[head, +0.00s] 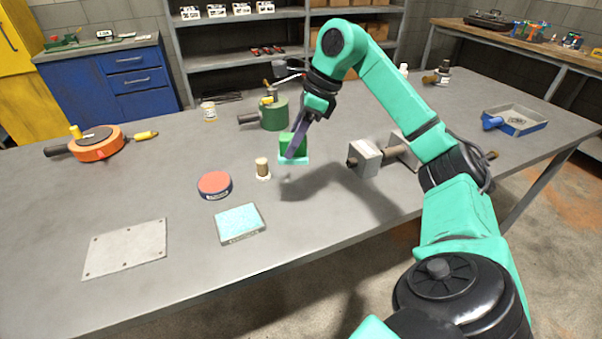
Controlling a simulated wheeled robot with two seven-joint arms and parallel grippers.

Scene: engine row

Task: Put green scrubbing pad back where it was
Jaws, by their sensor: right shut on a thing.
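The green scrubbing pad (286,141) is a small dark green block with a paler mint green layer at its bottom. My right gripper (293,151) is shut on it, with a purplish finger across its near side. The pad is above the grey table, left of the grey metal blocks and in front of the green round engine part. A soft shadow lies on the table below and to the right of the pad. The frame does not mark where the pad was before. My left gripper is not in view.
On the table (190,270) are a flat square thing with a turquoise top (240,221), a red round tin (214,184), a small cork-coloured piece (262,168), a metal plate (125,248), an orange round part (97,147), a green engine part (274,115), grey blocks (364,158) and a blue tray (520,124).

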